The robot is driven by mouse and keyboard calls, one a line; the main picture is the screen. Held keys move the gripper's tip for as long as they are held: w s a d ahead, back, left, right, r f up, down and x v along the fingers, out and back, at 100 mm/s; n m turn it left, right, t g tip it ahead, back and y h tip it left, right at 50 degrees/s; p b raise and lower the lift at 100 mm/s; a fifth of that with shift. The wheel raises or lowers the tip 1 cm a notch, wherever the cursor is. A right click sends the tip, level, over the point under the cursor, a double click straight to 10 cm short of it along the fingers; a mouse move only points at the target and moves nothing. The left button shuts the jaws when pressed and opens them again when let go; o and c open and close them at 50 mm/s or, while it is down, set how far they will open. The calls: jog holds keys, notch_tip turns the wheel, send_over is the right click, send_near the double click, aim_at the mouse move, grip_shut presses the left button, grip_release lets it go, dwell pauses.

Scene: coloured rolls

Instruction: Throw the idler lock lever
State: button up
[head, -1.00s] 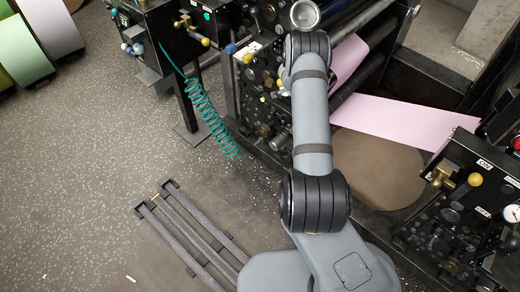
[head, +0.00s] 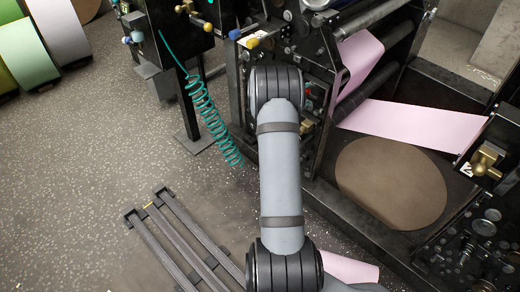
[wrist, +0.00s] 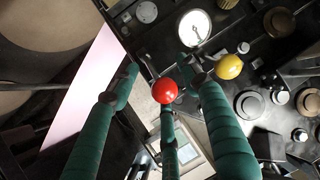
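In the wrist view a lever with a red ball end (wrist: 164,91) stands out from a black machine panel. A second lever with a yellow ball end (wrist: 229,67) is to its right. I cannot read which one is the idler lock lever. My gripper (wrist: 160,73) has green-wrapped fingers, spread apart and open. The red ball appears between the fingers, with no visible grip on it; I cannot tell if any finger touches it. The gripper is not visible in the head view, where my grey arm fills the middle.
A round gauge (wrist: 195,27) and several dark knobs crowd the panel. In the head view a pink web (head: 415,125) runs to the right above a brown disc (head: 390,184). A dark slatted rack (head: 185,240) lies on the floor. A coiled teal hose (head: 209,115) hangs at left.

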jog(key=a+f+b+v, duration=0.1)
jog(key=f+b+v, duration=0.15)
jog(key=v, duration=0.75)
jog(key=s+a+f+m+g+y, duration=0.1)
jog(key=s+a+f+g+y, duration=0.1)
jog(key=s+a+f+y, duration=0.3)
jog(key=shift+s+a+f, duration=0.6)
jog(key=shift+a+f, duration=1.3)
jog(key=shift+a, duration=0.35)
